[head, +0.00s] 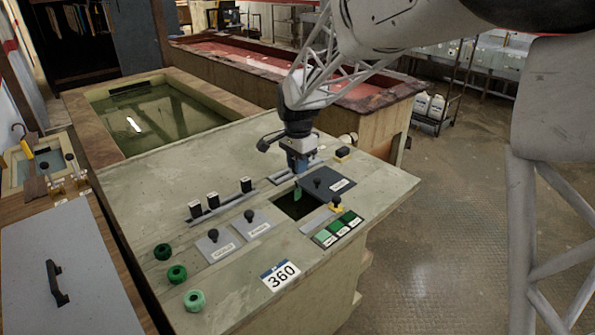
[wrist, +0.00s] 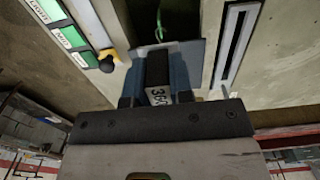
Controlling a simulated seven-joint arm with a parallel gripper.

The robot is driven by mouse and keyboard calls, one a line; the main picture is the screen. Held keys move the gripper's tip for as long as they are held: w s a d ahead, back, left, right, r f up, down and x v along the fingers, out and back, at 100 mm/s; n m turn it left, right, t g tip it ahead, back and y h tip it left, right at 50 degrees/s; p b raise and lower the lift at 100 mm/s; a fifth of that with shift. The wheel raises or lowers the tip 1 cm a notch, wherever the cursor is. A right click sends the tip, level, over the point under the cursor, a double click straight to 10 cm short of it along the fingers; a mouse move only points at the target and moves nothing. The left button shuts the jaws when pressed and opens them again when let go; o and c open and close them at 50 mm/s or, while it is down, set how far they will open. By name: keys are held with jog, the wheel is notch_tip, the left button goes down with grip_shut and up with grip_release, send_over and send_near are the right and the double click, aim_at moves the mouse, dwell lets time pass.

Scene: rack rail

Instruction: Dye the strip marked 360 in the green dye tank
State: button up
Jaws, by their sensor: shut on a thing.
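My gripper (head: 299,172) is shut on the strip's dark holder, whose white label reads 360 in the wrist view (wrist: 157,75). A green strip (head: 297,192) hangs below the gripper, over the dark open tank (head: 290,208) in the bench top. The strip's green end also shows in the wrist view (wrist: 160,24). I cannot tell whether its lower end touches the dye. A white card (head: 281,275) reading 360 is at the bench's front.
Two lidded tanks (head: 215,245) (head: 257,223) sit left of the opening. A rail holds three black-and-white holders (head: 213,199). A green swatch card (head: 338,229) and a yellow piece with a black knob (head: 336,206) lie to the right. Green spools (head: 177,273) stand at the left.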

jog(key=shift+r, duration=1.55)
jog(key=shift+f, duration=0.2)
notch_tip(320, 180, down, 18)
jog(key=shift+r, duration=0.2)
dwell(1.1)
dwell(4.2)
